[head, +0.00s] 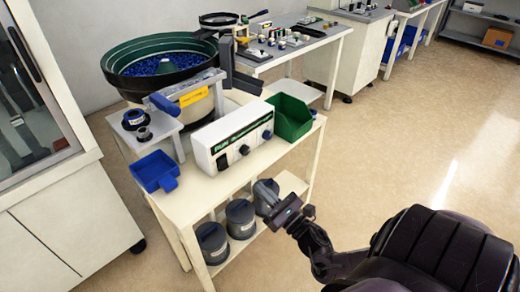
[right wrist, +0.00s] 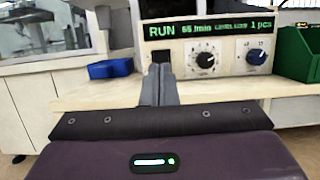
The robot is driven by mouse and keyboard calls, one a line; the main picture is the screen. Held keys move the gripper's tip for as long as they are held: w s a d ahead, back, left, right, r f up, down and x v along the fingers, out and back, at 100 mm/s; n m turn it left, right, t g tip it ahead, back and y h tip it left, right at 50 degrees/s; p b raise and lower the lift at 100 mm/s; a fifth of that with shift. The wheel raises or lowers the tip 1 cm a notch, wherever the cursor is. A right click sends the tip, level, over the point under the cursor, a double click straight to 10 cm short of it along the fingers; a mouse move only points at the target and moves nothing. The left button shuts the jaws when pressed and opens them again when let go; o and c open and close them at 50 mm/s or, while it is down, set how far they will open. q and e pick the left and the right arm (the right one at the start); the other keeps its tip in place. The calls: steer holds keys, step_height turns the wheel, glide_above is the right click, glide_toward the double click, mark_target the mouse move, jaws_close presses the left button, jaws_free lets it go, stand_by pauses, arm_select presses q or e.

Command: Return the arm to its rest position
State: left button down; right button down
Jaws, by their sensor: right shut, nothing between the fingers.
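My right arm comes in from the lower right in the head view. Its gripper (head: 267,191) is by the front edge of the white bench (head: 215,196), near the grey canisters under it. In the right wrist view the two grey fingers (right wrist: 159,72) are together with nothing between them, in front of the bench edge and the control box. The white control box (head: 232,138) with a green RUN display stands on the bench, apart from the gripper. My left gripper is not in view.
A blue tray (head: 155,171) and a green bin (head: 288,117) stand on the bench. Behind is a bowl feeder (head: 162,62) with blue parts. Grey canisters (head: 213,242) stand on the lower shelf. The floor (head: 400,140) to the right is clear.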

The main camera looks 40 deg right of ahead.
stand_by(0.4)
